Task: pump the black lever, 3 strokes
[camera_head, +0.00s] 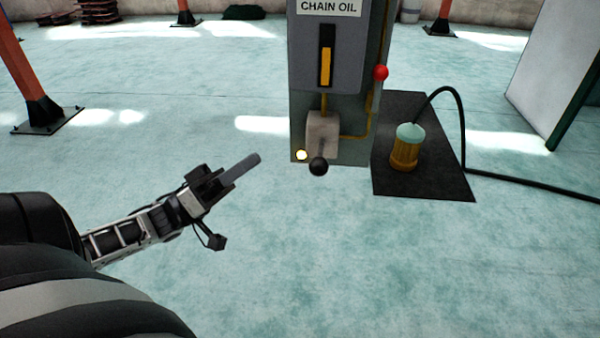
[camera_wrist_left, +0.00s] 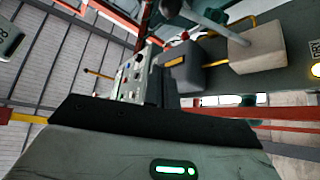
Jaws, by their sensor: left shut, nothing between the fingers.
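The black lever's ball knob (camera_head: 318,166) sticks out toward me from a light grey pump block (camera_head: 322,128), low on the grey CHAIN OIL cabinet. In the left wrist view the dark knob (camera_wrist_left: 171,8) and its grey rod are at the top, beside the block (camera_wrist_left: 228,50). My left gripper (camera_head: 254,158) is left of the knob and apart from it, with its fingers pointing up and right. The fingers are shut together with nothing between them. My right gripper is in neither view.
The cabinet (camera_head: 302,70) has a yellow gauge, a red ball (camera_head: 381,73) on its right side and a lit yellow lamp (camera_head: 302,155). A yellow-and-teal pendant (camera_head: 405,148) with a black cable stands on a dark mat (camera_head: 425,184). The floor in front is clear.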

